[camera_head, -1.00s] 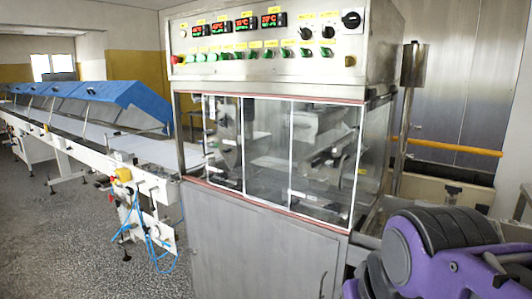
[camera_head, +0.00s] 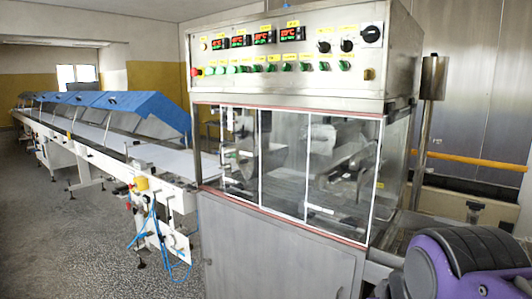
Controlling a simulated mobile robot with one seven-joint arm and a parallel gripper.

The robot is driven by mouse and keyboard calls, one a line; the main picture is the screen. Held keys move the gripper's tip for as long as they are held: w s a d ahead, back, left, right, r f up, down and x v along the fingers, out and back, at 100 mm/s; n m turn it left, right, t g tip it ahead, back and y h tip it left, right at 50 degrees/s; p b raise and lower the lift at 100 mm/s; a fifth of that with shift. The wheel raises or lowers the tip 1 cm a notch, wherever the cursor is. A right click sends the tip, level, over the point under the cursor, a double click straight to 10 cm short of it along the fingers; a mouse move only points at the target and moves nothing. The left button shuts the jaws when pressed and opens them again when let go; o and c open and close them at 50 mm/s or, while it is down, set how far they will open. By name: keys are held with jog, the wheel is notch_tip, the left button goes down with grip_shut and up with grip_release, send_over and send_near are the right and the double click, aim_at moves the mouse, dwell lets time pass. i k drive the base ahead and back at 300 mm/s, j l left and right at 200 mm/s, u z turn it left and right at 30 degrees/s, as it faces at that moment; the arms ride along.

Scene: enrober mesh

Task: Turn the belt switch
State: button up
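The control panel (camera_head: 290,50) of the enrober is at the upper middle of the head view. It carries a row of small green switches (camera_head: 270,68) with yellow labels, and black rotary knobs (camera_head: 323,47) at its right. The labels are too small to read, so I cannot tell which one is the belt switch. A red button (camera_head: 194,72) sits at the row's left end. A large black rotary switch (camera_head: 371,34) is at the upper right corner. My gripper is not in view; only a purple and dark part of my arm shows at the lower right.
Below the panel is a clear-windowed enclosure (camera_head: 290,165) over a grey metal cabinet (camera_head: 270,250). A long conveyor (camera_head: 170,160) with blue covers (camera_head: 145,108) runs back to the left. A metal post (camera_head: 428,110) stands right. Grey floor (camera_head: 60,235) is free at lower left.

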aim_at(270, 68)
jog(key=i+j, duration=0.5)
jog(key=j, duration=0.2)
jog(key=i+j, duration=0.2)
jog(key=j, duration=0.15)
